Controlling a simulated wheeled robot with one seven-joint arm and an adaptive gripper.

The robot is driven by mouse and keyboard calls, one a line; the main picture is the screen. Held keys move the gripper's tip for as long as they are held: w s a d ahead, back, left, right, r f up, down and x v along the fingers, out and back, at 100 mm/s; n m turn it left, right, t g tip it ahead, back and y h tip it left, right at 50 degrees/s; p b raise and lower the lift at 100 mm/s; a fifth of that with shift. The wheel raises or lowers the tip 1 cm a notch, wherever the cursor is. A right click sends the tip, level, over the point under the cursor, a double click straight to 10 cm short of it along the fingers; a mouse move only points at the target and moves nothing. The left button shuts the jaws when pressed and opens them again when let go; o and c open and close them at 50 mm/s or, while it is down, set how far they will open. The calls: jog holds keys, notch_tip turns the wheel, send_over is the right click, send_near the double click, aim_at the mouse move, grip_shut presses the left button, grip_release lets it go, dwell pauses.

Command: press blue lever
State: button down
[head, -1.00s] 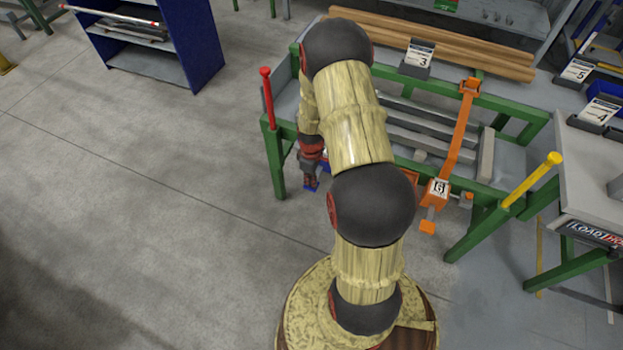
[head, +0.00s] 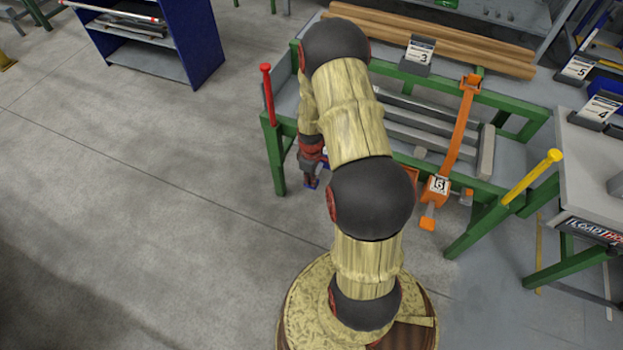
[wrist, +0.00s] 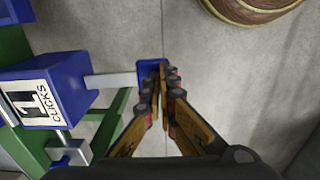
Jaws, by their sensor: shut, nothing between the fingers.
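In the wrist view, a blue box (wrist: 62,88) labelled "1 CLICKS" has a grey rod running right to a blue end pad (wrist: 146,67), which I take to be the blue lever. My gripper (wrist: 163,70) is shut and empty. Its fingertips overlap the pad's right part in the picture; I cannot tell whether they touch it. In the head view, my gripper (head: 312,178) hangs low at the table's left front, with a bit of the blue pad (head: 311,185) just below. My arm hides the blue box there.
The green-framed runout table (head: 515,207) carries grey bars and wooden beams (head: 440,36). A red post (head: 267,95) stands at its left corner, an orange lever unit (head: 436,190) at front centre, and a yellow-topped post (head: 535,178) at right.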

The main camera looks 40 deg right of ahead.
aim_at(311, 188)
jog(key=shift+s+a+f, duration=0.1)
jog(key=shift+a+f, duration=0.1)
jog(key=shift+f, duration=0.75)
jog(key=shift+d+f, duration=0.15)
jog(key=shift+f, duration=1.65)
